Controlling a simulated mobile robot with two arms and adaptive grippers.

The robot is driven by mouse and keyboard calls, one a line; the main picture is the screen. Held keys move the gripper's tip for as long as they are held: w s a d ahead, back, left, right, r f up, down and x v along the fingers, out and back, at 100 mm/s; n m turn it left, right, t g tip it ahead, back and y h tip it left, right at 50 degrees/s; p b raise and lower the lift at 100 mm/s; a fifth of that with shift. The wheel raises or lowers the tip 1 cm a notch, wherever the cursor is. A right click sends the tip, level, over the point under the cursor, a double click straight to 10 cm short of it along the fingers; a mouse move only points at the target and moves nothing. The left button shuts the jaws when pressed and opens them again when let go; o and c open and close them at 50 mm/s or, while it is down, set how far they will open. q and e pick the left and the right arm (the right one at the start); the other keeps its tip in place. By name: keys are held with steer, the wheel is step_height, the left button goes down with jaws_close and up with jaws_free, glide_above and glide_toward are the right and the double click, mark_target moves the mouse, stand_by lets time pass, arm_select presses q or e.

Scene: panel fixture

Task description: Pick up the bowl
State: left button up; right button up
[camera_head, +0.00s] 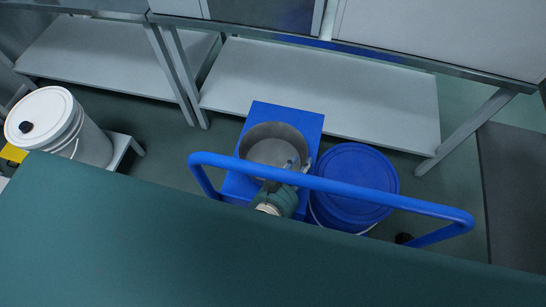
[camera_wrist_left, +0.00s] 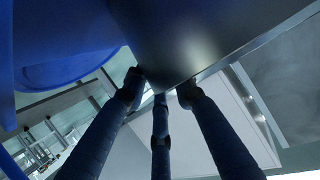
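The bowl (camera_head: 262,133) is a round grey metal vessel, open at the top and upright on a blue box (camera_head: 285,111) in the head view. My left gripper (camera_head: 298,165) is at the bowl's near right rim, with one finger seeming to be inside the wall and one outside. In the left wrist view the dark, shiny bowl (camera_wrist_left: 195,45) fills the upper middle. The fingertips of my left gripper (camera_wrist_left: 161,88) are at its edge. I cannot tell whether they press on the wall. My right gripper is not in view.
A blue rail (camera_head: 350,188) crosses in front of the bowl. A lidded blue bucket (camera_head: 358,175) stands right of the box. A white bucket (camera_head: 92,147) is at the left. Benches with a low shelf (camera_head: 330,95) stand behind. A green surface (camera_head: 200,250) fills the foreground.

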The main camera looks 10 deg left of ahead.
arm_select(q)
steer(key=shift+w+d+f, duration=0.1)
steer(key=shift+w+f, duration=0.15)
steer(key=shift+w, duration=0.3)
jaws_close()
steer(key=shift+r, duration=0.2)
